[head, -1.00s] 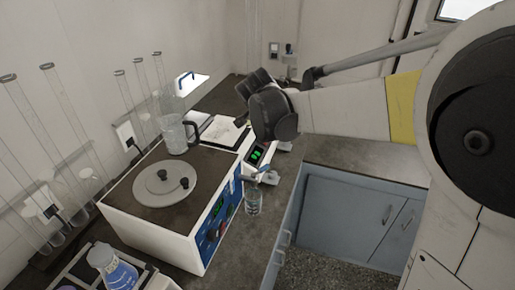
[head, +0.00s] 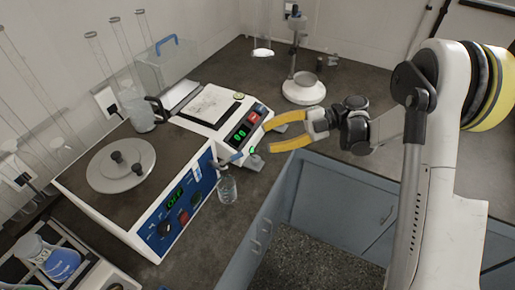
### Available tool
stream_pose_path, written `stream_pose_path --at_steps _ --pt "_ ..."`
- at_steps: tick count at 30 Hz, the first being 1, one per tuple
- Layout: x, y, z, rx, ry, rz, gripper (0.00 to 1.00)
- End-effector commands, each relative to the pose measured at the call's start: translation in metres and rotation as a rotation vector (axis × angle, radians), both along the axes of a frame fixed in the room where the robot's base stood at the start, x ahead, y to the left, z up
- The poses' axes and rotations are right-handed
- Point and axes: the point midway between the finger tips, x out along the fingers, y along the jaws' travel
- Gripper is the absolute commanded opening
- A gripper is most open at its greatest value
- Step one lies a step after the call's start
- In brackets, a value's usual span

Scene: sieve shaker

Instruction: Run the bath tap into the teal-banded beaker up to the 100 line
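The water bath (head: 118,215) is a white box with a dark top, a round grey lid and a blue front panel. Its small tap (head: 223,162) sticks out at the front right corner. A small clear glass vessel (head: 227,190), which looks like the beaker, is right below the tap. Its band, its lines and any water level are too small to read. My gripper (head: 265,135) has yellow fingers spread apart with nothing held between them. It is to the right of the tap and above it in the picture, in front of the instrument with the green display.
A white instrument (head: 215,106) with a green display stands behind the bath. A glass jug (head: 144,115) sits on the bath's back corner. Blue cabinets (head: 345,205) are at right. The back bench (head: 370,85) has free room.

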Motion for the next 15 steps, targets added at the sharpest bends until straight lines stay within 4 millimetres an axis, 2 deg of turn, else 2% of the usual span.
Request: stream_pose_path --at_steps 2,5,15 --pt "-0.010 -0.005 -0.009 -0.016 0.000 0.046 0.37" --pt "-0.018 -0.001 -0.013 -0.022 0.000 0.066 0.37" --pt "-0.040 0.057 -0.028 -0.021 0.001 0.066 0.37"
